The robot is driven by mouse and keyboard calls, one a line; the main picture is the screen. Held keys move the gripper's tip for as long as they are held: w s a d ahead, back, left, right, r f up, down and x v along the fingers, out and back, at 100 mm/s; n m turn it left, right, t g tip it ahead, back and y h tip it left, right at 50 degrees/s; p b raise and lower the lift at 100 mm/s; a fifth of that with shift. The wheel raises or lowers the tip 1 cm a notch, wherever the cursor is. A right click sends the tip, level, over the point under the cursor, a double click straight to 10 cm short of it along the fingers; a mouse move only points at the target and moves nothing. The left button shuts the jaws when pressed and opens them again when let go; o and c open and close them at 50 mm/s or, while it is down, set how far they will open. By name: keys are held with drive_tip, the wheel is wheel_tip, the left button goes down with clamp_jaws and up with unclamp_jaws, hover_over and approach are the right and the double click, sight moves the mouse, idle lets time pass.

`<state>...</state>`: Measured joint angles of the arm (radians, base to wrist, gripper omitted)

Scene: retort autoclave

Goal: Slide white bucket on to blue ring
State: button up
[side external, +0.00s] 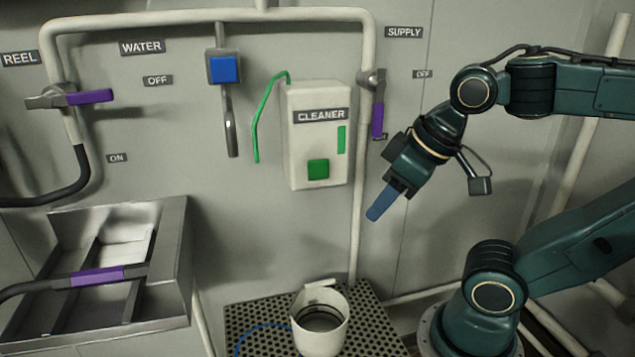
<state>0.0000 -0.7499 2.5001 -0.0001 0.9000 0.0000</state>
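The white bucket (322,343) stands upright on a perforated metal platform (258,310) at the bottom centre. Its mouth faces up and its inside looks dark, with ring-like lines. The blue ring (256,329) shows as a thin blue arc on the platform, just left of the bucket. Its lower part is cut off by the picture edge, and its right end meets or passes behind the bucket. My gripper (379,206) is in the air above and right of the bucket, pointing down and left, touching nothing. Its blue fingers overlap in this view, so any gap is hidden.
A white cleaner dispenser (317,148) with a green hose hangs on the wall. A purple-handled supply valve (377,118) is on a pipe near my gripper. A metal sink (168,270) with a purple-gripped wand (97,277) stands left. Air between gripper and bucket is clear.

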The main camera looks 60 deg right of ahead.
drive_tip(key=shift+c, duration=0.8)
drive_tip(key=m+g, duration=0.5)
drive_tip(key=m, duration=1.7)
hover_over(337, 345)
drive_tip(key=f, duration=3.6)
drive_tip(key=shift+a, duration=0.3)
drive_tip(key=shift+s+f+m, duration=0.3)
drive_tip(key=shift+f, duration=0.45)
drive_tip(key=shift+f, duration=0.15)
drive_tip(key=shift+w+d+f, duration=0.1)
drive_tip(key=shift+w+f, duration=0.1)
drive_tip(key=shift+f, duration=3.15)
drive_tip(key=shift+w+d+f, duration=0.1)
drive_tip(key=shift+w+f, duration=0.05)
drive_tip(key=shift+f, duration=3.2)
